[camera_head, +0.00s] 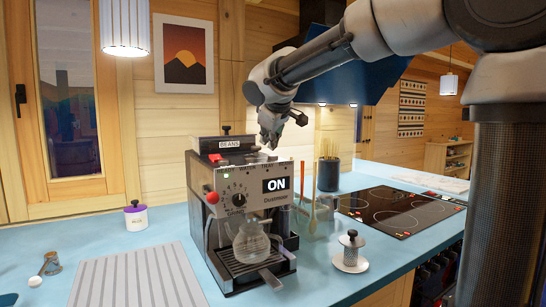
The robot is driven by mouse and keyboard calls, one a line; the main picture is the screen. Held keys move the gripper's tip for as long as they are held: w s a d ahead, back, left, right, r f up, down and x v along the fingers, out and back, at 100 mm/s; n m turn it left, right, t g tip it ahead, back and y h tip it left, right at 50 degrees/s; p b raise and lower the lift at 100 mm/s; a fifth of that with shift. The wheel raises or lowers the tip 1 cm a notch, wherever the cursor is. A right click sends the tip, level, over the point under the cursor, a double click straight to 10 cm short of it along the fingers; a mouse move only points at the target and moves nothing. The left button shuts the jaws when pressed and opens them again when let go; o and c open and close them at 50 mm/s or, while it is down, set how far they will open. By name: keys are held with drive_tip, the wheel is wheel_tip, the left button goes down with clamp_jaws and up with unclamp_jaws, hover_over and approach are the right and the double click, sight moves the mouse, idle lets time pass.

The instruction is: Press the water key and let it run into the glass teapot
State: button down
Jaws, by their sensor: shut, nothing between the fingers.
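The coffee machine (210,238) stands on the blue counter, with a lit ON display and a row of small labels along its top front edge. One label seems to read WATER (246,168); the key itself is too small to make out clearly. The glass teapot (250,243) stands without a lid on the machine's drip tray, below the outlet. I cannot tell whether any water is in it or running. My gripper (270,143) points down, shut and empty, just over the machine's top near the labels. Whether its tips touch the machine I cannot tell.
A small black-knobbed lid or pot sits on a white saucer (350,262) right of the machine. A dark utensil pot (328,175) and a black hob (402,212) are behind it. A grey ribbed mat (137,278) and a purple-lidded jar (136,217) lie left.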

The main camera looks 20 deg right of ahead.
drive_tip(key=shift+f, duration=0.2)
drive_tip(key=shift+f, duration=0.25)
drive_tip(key=shift+f, duration=0.6)
idle(0.9)
drive_tip(key=shift+r, duration=1.05)
drive_tip(key=shift+r, duration=2.5)
